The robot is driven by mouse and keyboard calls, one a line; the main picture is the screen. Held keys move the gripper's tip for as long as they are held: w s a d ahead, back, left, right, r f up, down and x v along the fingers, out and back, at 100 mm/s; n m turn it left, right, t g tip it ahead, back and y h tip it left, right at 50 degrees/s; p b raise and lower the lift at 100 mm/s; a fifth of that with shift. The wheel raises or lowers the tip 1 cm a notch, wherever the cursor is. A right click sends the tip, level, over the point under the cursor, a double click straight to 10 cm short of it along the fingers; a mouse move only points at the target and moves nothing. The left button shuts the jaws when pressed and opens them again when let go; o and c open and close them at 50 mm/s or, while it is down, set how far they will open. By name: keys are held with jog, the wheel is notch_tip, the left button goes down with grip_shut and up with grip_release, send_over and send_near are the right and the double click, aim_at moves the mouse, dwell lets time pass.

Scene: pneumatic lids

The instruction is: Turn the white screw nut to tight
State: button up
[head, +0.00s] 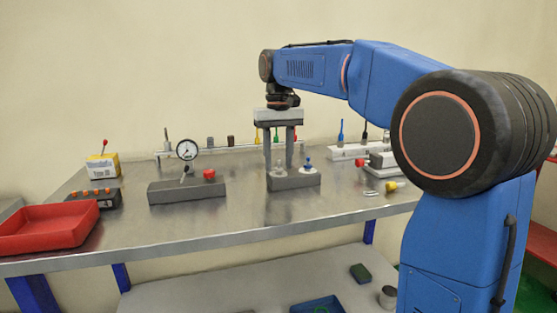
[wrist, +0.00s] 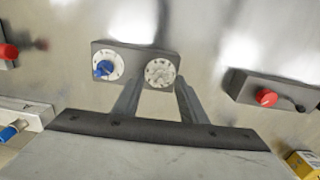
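A dark grey block (head: 293,183) on the metal bench carries two fittings. The white screw nut (head: 280,169) is on its left in the head view and appears as a pale round disc in the wrist view (wrist: 160,73). A fitting with a blue top (head: 308,163) on a white round base is beside it, and it also shows in the wrist view (wrist: 104,68). My gripper (head: 280,163) points down over the white nut with its fingers apart. In the wrist view the fingertips (wrist: 159,83) show one on each side of the nut; contact cannot be told.
A block with a pressure gauge and red knob (head: 209,174) stands to the left. A red tray (head: 47,228) is at the far left. White fittings (head: 382,160) and a yellow piece (head: 392,186) lie to the right. The bench front is clear.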

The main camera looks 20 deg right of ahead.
grip_shut()
jog(key=shift+n, duration=0.4)
jog(key=n, duration=0.7)
jog(key=shift+n, duration=0.3)
jog(key=n, duration=0.6)
jog(key=shift+a, duration=0.1)
jog(key=n, duration=0.6)
jog(key=shift+s, duration=0.15)
